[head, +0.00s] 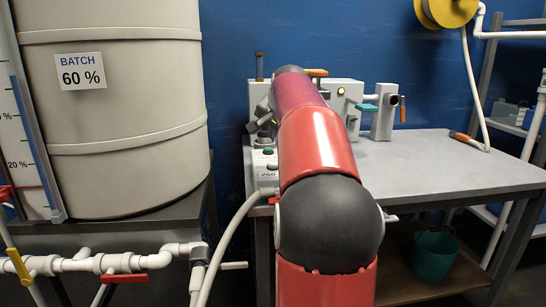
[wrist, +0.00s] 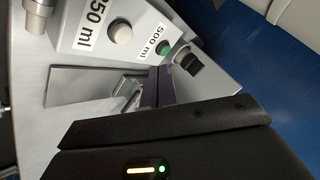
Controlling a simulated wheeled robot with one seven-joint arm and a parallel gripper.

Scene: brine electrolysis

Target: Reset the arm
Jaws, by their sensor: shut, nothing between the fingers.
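My red and black arm reaches forward over the near left part of the grey bench (head: 440,165), towards a grey machine with a button box (head: 264,170). In the wrist view my gripper (wrist: 157,86) has its two dark fingers together, with nothing seen between them. They are close to the front of the button box, near a green button (wrist: 163,48) labelled 500 ml. A white button (wrist: 121,34) sits beside it by a partly cut label. I cannot tell whether the fingers touch anything. In the head view my arm hides much of the machine and the fingers are not clear.
A large beige tank (head: 115,120) marked BATCH 60 % stands on the left. White pipes (head: 110,263) with red and yellow handles run below it. The bench's right part is mostly clear, with a hose end (head: 462,137).

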